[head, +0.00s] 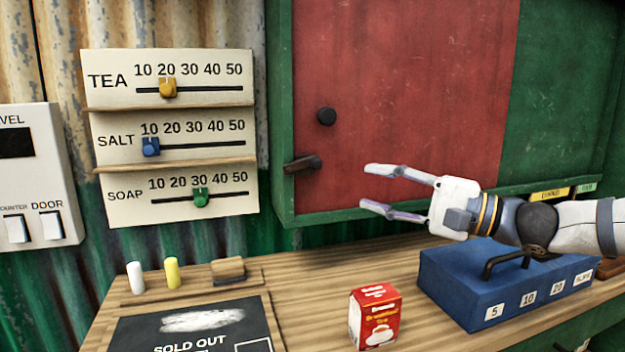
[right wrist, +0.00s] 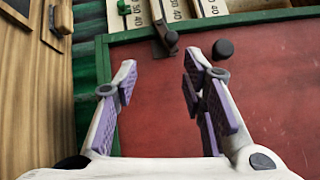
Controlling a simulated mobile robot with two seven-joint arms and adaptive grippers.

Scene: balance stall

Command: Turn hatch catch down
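The hatch (head: 400,90) is a red panel in a green frame. Its catch (head: 303,164) is a small dark lever at the lower left edge of the panel, lying close to level across the frame and the red. The catch also shows in the right wrist view (right wrist: 165,36), beyond the gap between my fingers. My right gripper (head: 368,186) is open and empty, with its fingers pointing left toward the catch, apart from it and to its right. Its spread fingers also show in the right wrist view (right wrist: 160,66). My left gripper is not in view.
A round black knob (head: 326,116) sits on the hatch above the catch. Below my right arm, a blue box (head: 470,290) with a handle stands on the wooden counter (head: 320,270), with a red tea packet (head: 375,318) nearby. Slider boards (head: 170,92) hang at left.

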